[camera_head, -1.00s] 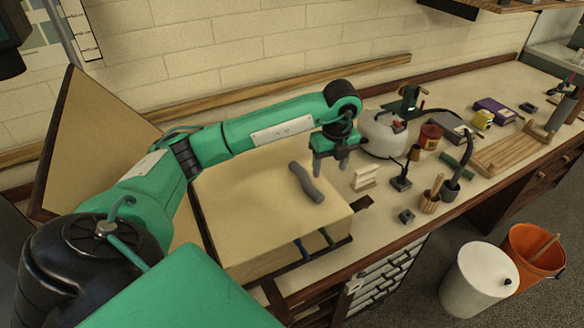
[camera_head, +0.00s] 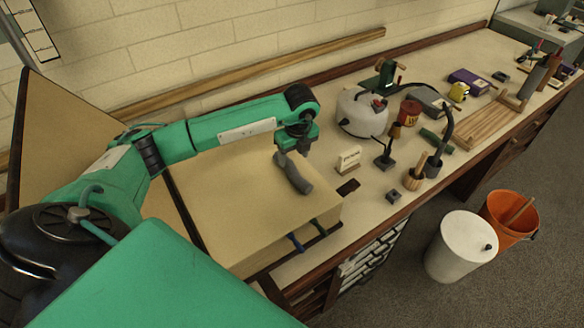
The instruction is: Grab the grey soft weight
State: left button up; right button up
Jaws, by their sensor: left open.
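The grey soft weight (camera_head: 297,179) is a bent, sausage-like roll lying on top of the tan box-like block (camera_head: 225,205) on the bench. My left gripper (camera_head: 291,156), on the green arm from the left, is open and just over the far end of the weight. Its fingers point down and hide that end. I cannot tell whether the fingers touch the weight. My right gripper is not in view.
A white round kettle-like vessel (camera_head: 358,112), a small white card (camera_head: 348,160), a dark stand (camera_head: 386,156) and a wooden pot of tools (camera_head: 414,179) stand to the right. White (camera_head: 461,246) and orange (camera_head: 509,222) bins stand on the floor.

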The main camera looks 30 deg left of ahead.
aim_at(293, 168)
pick_arm(q)
jog(key=shift+a+f, duration=0.1)
jog(key=shift+f, duration=0.35)
notch_tip(293, 168, down, 2)
jog(key=p, duration=0.2)
jog(key=shift+s+f+p, duration=0.1)
jog(key=shift+f+p, duration=0.05)
jog(key=shift+p, duration=0.2)
notch_tip(293, 168, down, 2)
jog(key=shift+a+f+p, duration=0.1)
jog(key=shift+a+p, duration=0.05)
jog(key=shift+p, duration=0.25)
jog(key=shift+f, duration=0.25)
jog(key=shift+c, duration=0.9)
grip_shut()
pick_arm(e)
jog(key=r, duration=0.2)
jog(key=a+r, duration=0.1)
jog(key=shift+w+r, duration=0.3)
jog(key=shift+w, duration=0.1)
